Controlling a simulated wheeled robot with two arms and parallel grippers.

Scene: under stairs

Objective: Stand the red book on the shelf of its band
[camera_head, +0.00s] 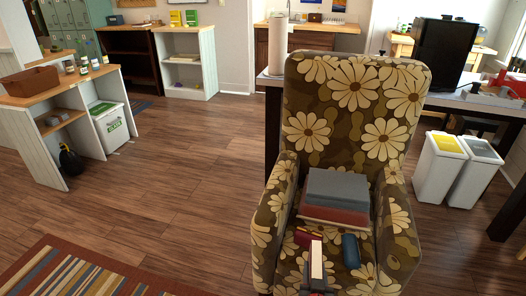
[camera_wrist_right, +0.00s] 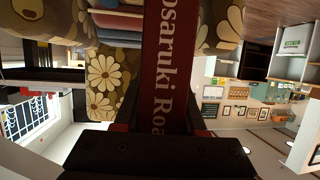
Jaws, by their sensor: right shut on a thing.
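My right gripper (camera_head: 315,287) is at the front of the flowered armchair (camera_head: 356,88), low over the seat. It is shut on a dark red book (camera_head: 316,258), seen edge-on with cream pages upward. In the right wrist view the red book (camera_wrist_right: 168,60) stands out from between the fingers of the gripper (camera_wrist_right: 163,130), with pale letters reading "osaruki Roa" on it. A white shelf unit (camera_head: 208,64) and a dark shelf unit (camera_head: 128,50) stand far back left. Which shelf matches the book's band I cannot tell. My left gripper is not in view.
On the seat lie a stack with a grey-blue book (camera_head: 337,186) above a red one (camera_head: 333,215), a small dark red item (camera_head: 304,235) and a dark blue item (camera_head: 351,251). A wooden-topped counter (camera_head: 35,88) stands left. Open wood floor (camera_head: 190,175) lies between.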

